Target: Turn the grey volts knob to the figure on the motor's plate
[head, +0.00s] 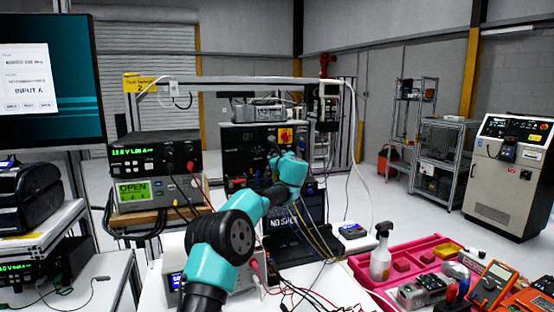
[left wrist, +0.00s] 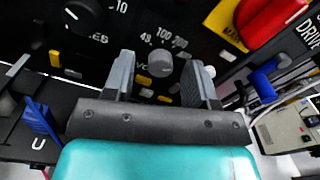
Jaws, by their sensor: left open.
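A grey round knob (left wrist: 160,63) sits on a black panel in the left wrist view. Figures 48, 100 and 200 are printed above it, and a label starting "VO" is partly hidden by my fingers. My left gripper (left wrist: 158,78) is open, with one finger on each side of the knob; I cannot tell whether they touch it. In the head view the left arm reaches the black cabinet (head: 232,150), and its wrist hides most of the gripper (head: 274,152). The motor's plate cannot be made out. My right gripper is not in view.
A red switch (left wrist: 268,16) on yellow is at upper right. A blue part (left wrist: 264,80) is close to the right finger. Cables, a spray bottle (head: 381,255) and a pink tray (head: 424,246) are at the right.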

